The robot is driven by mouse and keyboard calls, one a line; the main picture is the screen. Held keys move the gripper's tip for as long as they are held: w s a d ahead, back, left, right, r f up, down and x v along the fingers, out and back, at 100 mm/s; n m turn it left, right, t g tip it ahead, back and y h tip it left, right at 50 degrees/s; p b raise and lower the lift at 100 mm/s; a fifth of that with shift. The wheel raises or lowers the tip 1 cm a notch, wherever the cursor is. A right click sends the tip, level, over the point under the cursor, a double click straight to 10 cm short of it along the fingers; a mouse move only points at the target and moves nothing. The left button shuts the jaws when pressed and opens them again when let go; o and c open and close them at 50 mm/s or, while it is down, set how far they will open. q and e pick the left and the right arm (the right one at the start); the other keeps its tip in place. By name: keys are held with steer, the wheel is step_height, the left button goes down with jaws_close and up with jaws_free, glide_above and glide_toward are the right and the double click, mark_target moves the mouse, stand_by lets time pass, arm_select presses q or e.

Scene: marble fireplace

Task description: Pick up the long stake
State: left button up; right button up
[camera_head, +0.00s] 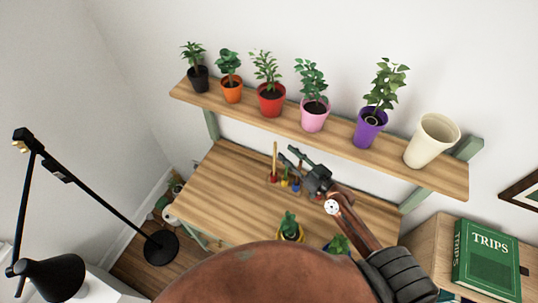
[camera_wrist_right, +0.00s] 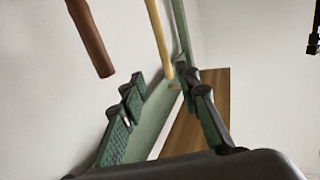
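A long, thin, pale-yellow stake (camera_head: 275,157) stands upright at the back of the wooden table, just left of my right gripper (camera_head: 289,156). In the right wrist view the stake (camera_wrist_right: 157,32) comes down from the top, and its lower end appears between the finger lines. My right gripper (camera_wrist_right: 163,82) is open there, with green-padded fingers on each side. I cannot tell whether either finger touches the stake. My left gripper is not in view.
A brown rod-like handle (camera_wrist_right: 91,38) hangs left of the stake in the wrist view. Small colored holders (camera_head: 284,182) sit by the stake's foot. A shelf (camera_head: 235,110) with potted plants runs above the table (camera_head: 215,190). A black lamp (camera_head: 100,210) stands left.

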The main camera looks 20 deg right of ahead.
mark_target(275, 145)
steer(key=p+x, duration=0.1)
steer(key=x, duration=0.1)
steer(key=p+x, duration=0.1)
steer(key=x, duration=0.1)
steer(key=a+p+x, duration=0.1)
steer(key=x, duration=0.1)
steer(key=shift+a+r, duration=0.15)
steer(key=shift+r, duration=0.15)
steer(key=shift+w+f, duration=0.15)
steer(key=shift+c, duration=0.5)
steer(key=c, duration=0.3)
jaws_close()
